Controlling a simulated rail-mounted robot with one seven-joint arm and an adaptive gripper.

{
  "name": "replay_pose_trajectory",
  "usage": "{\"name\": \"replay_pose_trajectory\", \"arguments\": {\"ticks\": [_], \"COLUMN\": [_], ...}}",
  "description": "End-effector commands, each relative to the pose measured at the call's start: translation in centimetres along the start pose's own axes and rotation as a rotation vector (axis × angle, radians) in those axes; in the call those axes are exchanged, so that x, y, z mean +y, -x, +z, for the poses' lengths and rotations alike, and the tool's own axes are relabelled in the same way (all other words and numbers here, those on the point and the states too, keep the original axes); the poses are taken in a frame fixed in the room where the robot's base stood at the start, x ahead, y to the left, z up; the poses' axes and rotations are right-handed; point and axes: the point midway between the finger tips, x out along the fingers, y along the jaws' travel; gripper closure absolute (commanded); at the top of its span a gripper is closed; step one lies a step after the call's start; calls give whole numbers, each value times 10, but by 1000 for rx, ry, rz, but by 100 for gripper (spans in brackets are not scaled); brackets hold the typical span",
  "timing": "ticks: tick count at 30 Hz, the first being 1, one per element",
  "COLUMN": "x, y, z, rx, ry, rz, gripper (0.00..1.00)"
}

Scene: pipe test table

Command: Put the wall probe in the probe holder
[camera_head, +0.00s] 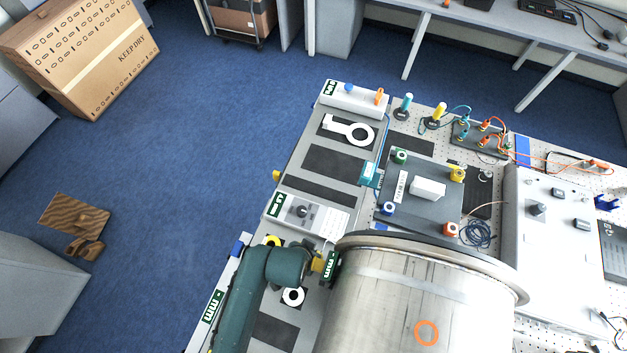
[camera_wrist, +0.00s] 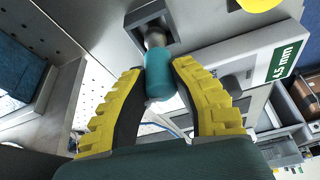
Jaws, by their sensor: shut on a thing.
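My gripper (camera_wrist: 160,68) has its yellow-and-black fingers shut on a teal cylinder with a grey metal end, which I take to be the wall probe (camera_wrist: 159,86). The probe's metal end points at a dark square recess (camera_wrist: 150,28) in a grey block, apparently the probe holder. I cannot tell how far the end is inside. In the head view my gripper (camera_head: 325,264) is at the left side of the large metal pipe (camera_head: 400,300). The probe is hidden there.
In the head view a grey dial box (camera_head: 305,212) and a white ring gauge (camera_head: 352,131) lie beyond my gripper. Teal (camera_head: 407,103) and yellow (camera_head: 439,112) pegs stand at the back.

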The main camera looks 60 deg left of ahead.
Motion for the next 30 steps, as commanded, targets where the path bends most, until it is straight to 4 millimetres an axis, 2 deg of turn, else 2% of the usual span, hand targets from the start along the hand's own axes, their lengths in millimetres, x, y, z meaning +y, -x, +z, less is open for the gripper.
{"name": "replay_pose_trajectory", "arguments": {"ticks": [1, 12, 13, 15, 16, 30], "x": [0, -1, -1, -1, -1, -1], "y": [-15, -14, -14, -14, -14, -14], "z": [7, 7, 7, 7, 7, 7], "rx": [1, 3, 2, 2, 2, 3], "ry": [2, 2, 2, 2, 2, 2], "rz": [-1, -1, -1, -1, -1, 0], "gripper": [100, 100, 73, 59, 56, 56]}}
